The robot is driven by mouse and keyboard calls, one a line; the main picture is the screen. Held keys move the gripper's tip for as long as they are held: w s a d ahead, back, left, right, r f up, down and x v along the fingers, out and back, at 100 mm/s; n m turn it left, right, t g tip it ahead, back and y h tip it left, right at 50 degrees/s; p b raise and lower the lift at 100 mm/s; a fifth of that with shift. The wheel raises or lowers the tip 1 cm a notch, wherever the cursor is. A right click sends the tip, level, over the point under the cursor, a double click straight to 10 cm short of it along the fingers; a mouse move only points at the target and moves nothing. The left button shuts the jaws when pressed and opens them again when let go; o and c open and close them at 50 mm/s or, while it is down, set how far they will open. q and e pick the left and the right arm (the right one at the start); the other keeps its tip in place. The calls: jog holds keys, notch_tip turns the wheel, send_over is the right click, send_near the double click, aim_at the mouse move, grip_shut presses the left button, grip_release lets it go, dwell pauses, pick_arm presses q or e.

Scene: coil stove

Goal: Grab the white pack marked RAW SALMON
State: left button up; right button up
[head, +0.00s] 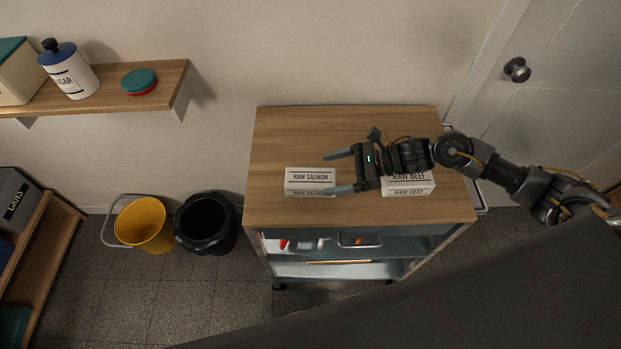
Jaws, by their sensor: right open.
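The white pack marked RAW SALMON (308,180) lies on the wooden top of the cart (280,136), left of its middle. My right gripper (338,172) is open, its fingers pointing left. The lower finger overlaps the pack's right front end in the picture; I cannot tell whether it touches. The upper finger is behind and to the right of the pack. Nothing is between the fingers that I can see. My left gripper is not in view.
A second white pack marked RAW BEEF (408,190) sits right of the salmon pack, partly hidden by my right arm. A yellow bucket (142,226) and a black bin (206,222) stand on the floor left of the cart. A wall shelf (120,101) holds containers. The cart top's left and back are clear.

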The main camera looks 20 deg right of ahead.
aim_at(319, 177)
jog(key=shift+a, duration=0.1)
jog(key=p+x, duration=0.3)
jog(key=x, duration=0.1)
jog(key=shift+a+f, duration=0.1)
jog(key=shift+f, duration=0.15)
jog(key=shift+w+a+f, duration=0.1)
jog(key=shift+a+f, duration=0.15)
jog(key=shift+f, duration=0.05)
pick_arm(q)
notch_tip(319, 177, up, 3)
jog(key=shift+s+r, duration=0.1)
pick_arm(e)
jog(key=shift+c, duration=0.3)
jog(key=c, duration=1.2)
